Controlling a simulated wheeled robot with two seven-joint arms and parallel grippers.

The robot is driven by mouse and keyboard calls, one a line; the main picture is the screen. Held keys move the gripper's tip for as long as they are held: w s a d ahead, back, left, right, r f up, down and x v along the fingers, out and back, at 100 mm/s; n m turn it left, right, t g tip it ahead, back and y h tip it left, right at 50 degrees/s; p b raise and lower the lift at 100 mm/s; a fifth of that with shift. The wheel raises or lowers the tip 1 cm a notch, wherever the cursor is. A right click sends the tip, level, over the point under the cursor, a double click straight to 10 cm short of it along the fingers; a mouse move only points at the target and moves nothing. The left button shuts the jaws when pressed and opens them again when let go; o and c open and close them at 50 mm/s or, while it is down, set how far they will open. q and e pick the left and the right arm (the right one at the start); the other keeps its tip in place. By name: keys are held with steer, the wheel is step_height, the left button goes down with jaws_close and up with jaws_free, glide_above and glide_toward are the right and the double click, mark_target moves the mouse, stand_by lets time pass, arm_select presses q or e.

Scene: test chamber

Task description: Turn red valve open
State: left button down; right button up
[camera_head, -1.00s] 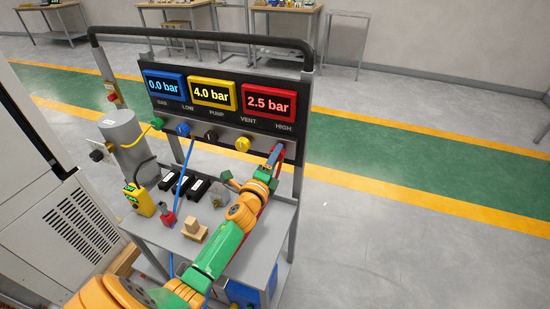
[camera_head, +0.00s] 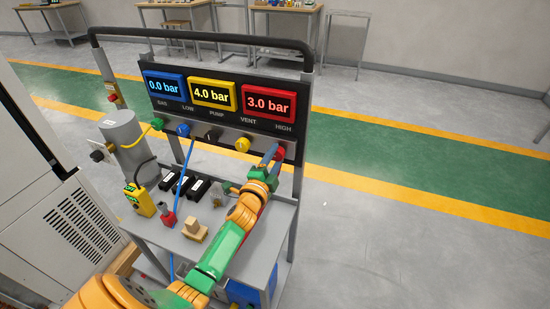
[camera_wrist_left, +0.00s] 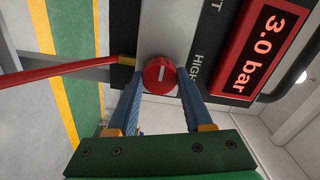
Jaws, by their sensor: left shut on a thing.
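The red valve (camera_head: 281,152) is a round knob at the right end of the panel, under the HIGH label. It also shows in the wrist view (camera_wrist_left: 156,80), with a white line on its face. My left gripper (camera_head: 270,158) is shut on this knob, with one blue finger on each side of it. In the head view the fingers partly hide the knob. The red display (camera_head: 268,103) above it reads 3.0 bar. My right gripper is not in view.
The blue display (camera_head: 165,87) reads 0.0 bar and the yellow display (camera_head: 211,94) reads 4.0 bar. A yellow knob (camera_head: 242,145) is left of the red one. A red hose or rod (camera_wrist_left: 65,70) runs beside the knob. Small items crowd the cart shelf below.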

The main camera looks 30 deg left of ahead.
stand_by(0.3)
arm_select(q)
steer(key=shift+c, duration=1.5)
jaws_free()
steer(key=v, duration=0.7)
steer(key=shift+f, duration=0.1)
